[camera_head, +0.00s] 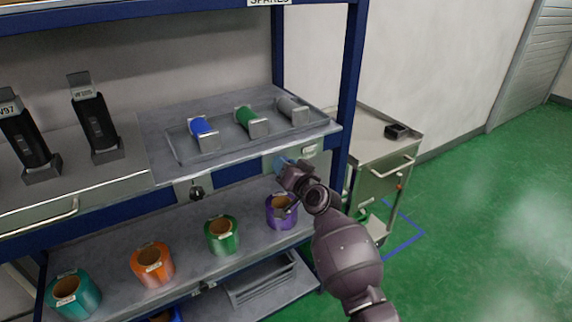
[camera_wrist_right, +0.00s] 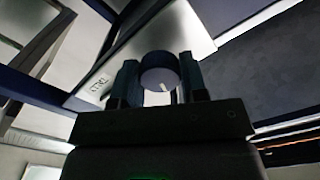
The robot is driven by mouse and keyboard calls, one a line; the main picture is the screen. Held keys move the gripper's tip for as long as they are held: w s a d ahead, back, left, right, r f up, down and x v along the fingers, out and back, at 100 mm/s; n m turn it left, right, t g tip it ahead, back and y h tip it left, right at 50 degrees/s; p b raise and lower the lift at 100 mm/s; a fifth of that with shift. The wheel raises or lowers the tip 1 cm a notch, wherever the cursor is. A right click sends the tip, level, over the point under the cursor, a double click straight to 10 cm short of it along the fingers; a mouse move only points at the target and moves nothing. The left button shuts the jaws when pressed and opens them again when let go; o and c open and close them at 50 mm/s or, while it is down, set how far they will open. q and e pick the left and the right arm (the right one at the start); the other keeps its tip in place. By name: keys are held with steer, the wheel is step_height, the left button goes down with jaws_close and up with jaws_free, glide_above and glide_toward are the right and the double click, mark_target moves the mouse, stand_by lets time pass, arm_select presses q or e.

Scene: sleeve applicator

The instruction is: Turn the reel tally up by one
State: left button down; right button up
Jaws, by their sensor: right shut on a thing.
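A pale tally plate (camera_head: 309,152) is on the front of the shelf unit, below the right end of the upper shelf. My right gripper (camera_head: 282,164) is at the left part of this plate, its fingertips against it. In the right wrist view a round dark grey-blue knob (camera_wrist_right: 159,70) with a small light mark sits between the two fingers of my right gripper (camera_wrist_right: 160,82), which is shut on it. A small label (camera_wrist_right: 98,87) is beside the knob; its print is too small to read. My left gripper is not in view.
Teal (camera_head: 73,296), orange (camera_head: 153,266), green (camera_head: 222,236) and purple (camera_head: 281,213) reels stand on the lower shelf. A tray (camera_head: 230,148) with blue, green and grey rolls is above. A metal cart (camera_head: 381,165) stands right of the rack. Green floor is clear farther right.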

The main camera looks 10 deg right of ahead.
steer(key=shift+r+m, duration=0.1)
steer(key=shift+m, duration=0.7)
steer(key=shift+m+p, duration=0.5)
steer(key=shift+m, duration=1.2)
steer(key=o, duration=0.9)
steer(key=p+v, duration=0.1)
steer(key=v, duration=1)
